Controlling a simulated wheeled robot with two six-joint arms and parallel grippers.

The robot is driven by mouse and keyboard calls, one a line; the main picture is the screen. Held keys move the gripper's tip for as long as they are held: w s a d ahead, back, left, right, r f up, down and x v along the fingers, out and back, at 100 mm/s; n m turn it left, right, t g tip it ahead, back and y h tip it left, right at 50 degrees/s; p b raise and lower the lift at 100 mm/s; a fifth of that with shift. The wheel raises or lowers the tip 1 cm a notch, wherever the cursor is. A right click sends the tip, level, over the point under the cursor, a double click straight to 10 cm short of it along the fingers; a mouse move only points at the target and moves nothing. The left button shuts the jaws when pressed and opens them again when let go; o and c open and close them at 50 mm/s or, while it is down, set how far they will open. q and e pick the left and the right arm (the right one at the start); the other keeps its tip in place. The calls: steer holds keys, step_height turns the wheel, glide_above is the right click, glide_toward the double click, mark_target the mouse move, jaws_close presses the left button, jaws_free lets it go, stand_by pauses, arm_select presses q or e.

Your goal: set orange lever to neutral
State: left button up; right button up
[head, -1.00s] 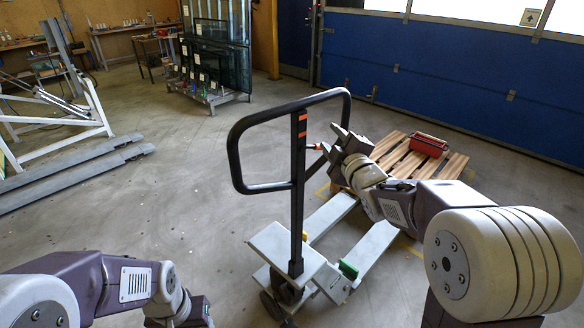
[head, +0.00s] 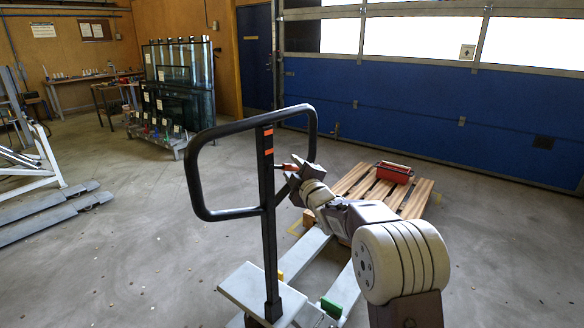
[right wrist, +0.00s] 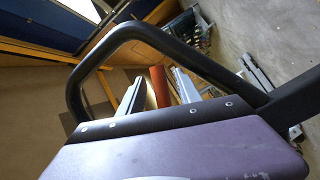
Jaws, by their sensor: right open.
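The pallet truck's black handle loop (head: 192,175) stands upright on its dark post (head: 268,235). The small orange-red lever (head: 287,167) sticks out to the right of the post, inside the loop. My right gripper (head: 290,173) is at the lever, with its open fingers pointing toward the post. In the right wrist view, the lever (right wrist: 160,86) shows between the two spread fingers (right wrist: 157,88); contact cannot be told. The loop (right wrist: 73,95) arches around them. My left gripper is out of view.
A wooden pallet (head: 420,197) with a red toolbox (head: 394,172) lies behind my right arm. The truck's white base plate (head: 240,287) is below the handle. Glass panes on a rack (head: 172,95) stand at the back left. Floor left of the handle is clear.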

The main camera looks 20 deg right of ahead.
steer(key=shift+w+a, duration=0.1)
steer(key=shift+w, duration=0.3)
steer(key=shift+c, duration=0.3)
jaws_close()
stand_by(0.8)
